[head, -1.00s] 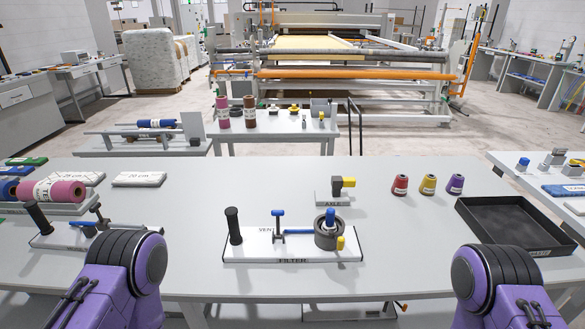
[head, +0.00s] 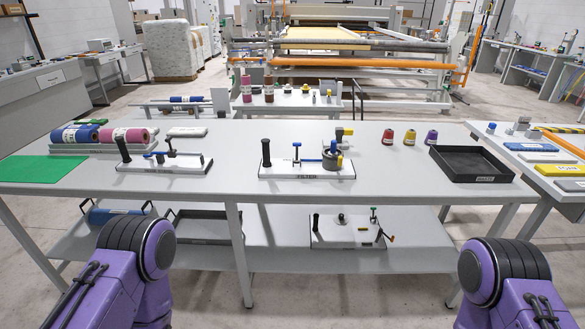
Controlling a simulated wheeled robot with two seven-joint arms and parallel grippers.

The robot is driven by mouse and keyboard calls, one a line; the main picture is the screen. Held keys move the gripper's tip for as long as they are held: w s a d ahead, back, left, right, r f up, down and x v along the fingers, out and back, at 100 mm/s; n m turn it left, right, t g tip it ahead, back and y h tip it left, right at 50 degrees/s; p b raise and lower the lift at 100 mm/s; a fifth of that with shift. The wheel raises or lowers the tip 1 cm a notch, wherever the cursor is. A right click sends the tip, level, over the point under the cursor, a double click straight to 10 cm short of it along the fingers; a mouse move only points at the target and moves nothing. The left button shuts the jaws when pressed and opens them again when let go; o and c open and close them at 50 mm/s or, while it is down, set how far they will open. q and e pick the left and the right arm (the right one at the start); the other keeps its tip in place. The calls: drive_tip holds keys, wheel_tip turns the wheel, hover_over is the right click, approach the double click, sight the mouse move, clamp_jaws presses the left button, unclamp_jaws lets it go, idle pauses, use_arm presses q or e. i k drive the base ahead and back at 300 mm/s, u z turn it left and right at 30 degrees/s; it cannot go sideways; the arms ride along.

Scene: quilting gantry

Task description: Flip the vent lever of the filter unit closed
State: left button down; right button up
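The filter unit (head: 300,172) is a white base marked FILTER near the front edge of the table, right of the picture's centre. It bears a black upright handle (head: 266,153) at its left end and an upright vent lever (head: 297,153) with a blue top. A blue bar runs from beside the lever to a dark round housing (head: 332,160) with a blue top and a yellow part at the right. My two purple arms show at the bottom left and bottom right, away from the unit. Neither gripper is in view.
A similar white unit (head: 190,163) stands left of the filter unit. Thread cones (head: 409,138) and a black tray (head: 470,165) are to the right, a green mat (head: 42,169) to the left. The lower shelf holds another unit (head: 348,232). Open floor shows in front.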

sight(294, 144)
drive_tip(key=z, duration=0.75)
drive_tip(key=i, duration=1.25)
drive_tip(key=u, duration=0.3)
